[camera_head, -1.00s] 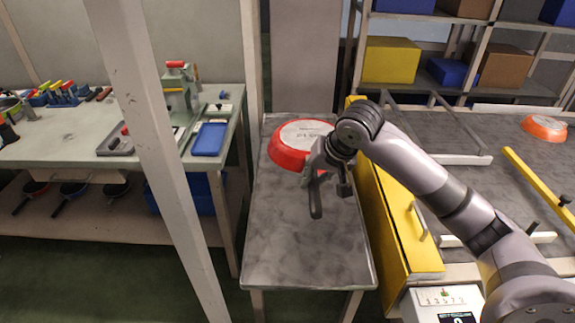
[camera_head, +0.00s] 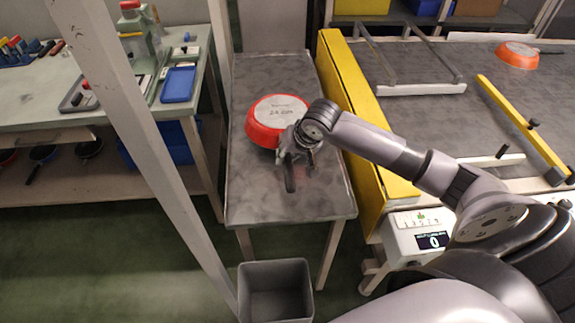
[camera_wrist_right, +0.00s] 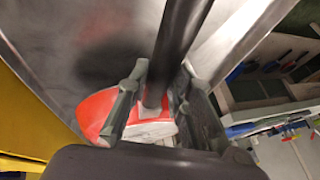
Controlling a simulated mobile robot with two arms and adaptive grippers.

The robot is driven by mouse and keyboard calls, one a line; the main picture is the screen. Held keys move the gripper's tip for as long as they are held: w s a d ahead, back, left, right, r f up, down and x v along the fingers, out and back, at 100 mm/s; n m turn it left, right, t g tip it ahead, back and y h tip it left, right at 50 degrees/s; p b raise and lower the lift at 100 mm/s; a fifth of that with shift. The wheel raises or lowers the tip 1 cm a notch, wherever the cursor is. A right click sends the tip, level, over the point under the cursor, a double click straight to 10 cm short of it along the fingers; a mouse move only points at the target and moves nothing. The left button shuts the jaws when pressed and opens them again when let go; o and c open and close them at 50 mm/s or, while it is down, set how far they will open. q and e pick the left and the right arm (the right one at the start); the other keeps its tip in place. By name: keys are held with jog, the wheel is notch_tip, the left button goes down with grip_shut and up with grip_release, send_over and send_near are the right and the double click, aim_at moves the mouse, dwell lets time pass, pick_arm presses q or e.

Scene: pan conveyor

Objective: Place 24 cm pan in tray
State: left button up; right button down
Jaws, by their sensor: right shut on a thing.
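A red pan (camera_head: 258,125) is bottom up over the grey table (camera_head: 260,205), with a "24 cm" label on its pale base. I cannot tell whether it touches the tabletop. My right gripper (camera_head: 297,157) is shut on its dark handle (camera_head: 290,176), which points toward the table's front. In the right wrist view, the dark handle (camera_wrist_right: 180,40) runs between the fingers (camera_wrist_right: 158,98), and part of the red pan (camera_wrist_right: 92,113) shows beside them. A small blue tray (camera_head: 178,84) lies on the left workbench. My left gripper is out of view.
A yellow panel (camera_head: 362,115) borders the conveyor (camera_head: 425,120) on the right. An orange pan (camera_head: 517,56) lies far back there. A white post (camera_head: 130,130) stands left of the table, and a grey bin (camera_head: 275,264) is on the floor. The table's front half is bare.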

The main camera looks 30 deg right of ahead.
notch_tip(320, 180, down, 4)
jog(key=shift+w+f, duration=0.1)
jog(key=c, duration=1.4)
grip_release()
jog(key=v, duration=1.2)
jog(key=shift+p, duration=0.3)
